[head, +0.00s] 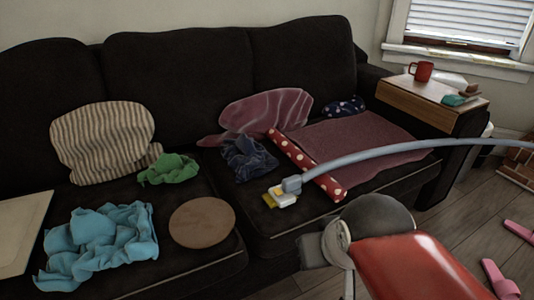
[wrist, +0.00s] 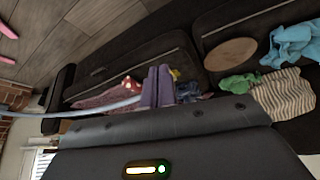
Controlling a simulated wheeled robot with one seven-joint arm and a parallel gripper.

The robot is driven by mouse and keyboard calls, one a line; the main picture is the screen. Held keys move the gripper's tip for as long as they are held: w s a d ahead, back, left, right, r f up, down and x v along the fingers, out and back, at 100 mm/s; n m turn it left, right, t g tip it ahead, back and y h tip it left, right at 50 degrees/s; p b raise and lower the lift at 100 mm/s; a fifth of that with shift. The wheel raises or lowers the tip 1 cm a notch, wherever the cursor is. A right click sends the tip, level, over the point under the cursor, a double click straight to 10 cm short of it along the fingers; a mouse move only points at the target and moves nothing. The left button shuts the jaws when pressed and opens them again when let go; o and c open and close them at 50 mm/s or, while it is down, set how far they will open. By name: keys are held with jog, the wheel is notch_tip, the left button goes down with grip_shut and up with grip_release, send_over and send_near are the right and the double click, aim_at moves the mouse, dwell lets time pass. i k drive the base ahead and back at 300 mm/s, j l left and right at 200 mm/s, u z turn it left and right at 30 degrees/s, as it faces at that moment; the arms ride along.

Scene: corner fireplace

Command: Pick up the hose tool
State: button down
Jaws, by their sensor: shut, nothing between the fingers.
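The hose tool (head: 291,186) is a grey-blue end piece on a long pale hose (head: 400,149), with white and yellow parts (head: 283,196) at its tip. It is over the front of the dark sofa's right seat, beside a red polka-dot roll. I cannot tell whether it rests on the cushion. In the wrist view the pale hose (wrist: 100,112) runs toward my gripper (wrist: 157,68), whose fingers hide most of the tool. The fingers are together and empty. In the head view my arm is in front of the sofa, lower right of the tool.
The sofa (head: 190,60) holds a striped pillow (head: 100,140), blue cloth (head: 100,245), green cloth (head: 168,169), brown disc (head: 202,222), navy cloth (head: 248,158) and the dotted roll (head: 308,165). A red mug (head: 421,71) stands on the armrest tray. Pink slippers (head: 499,279) lie on the floor.

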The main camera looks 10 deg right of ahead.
aim_at(290, 186)
jog(key=i+l+z, duration=0.45)
jog(key=i+l, duration=0.3)
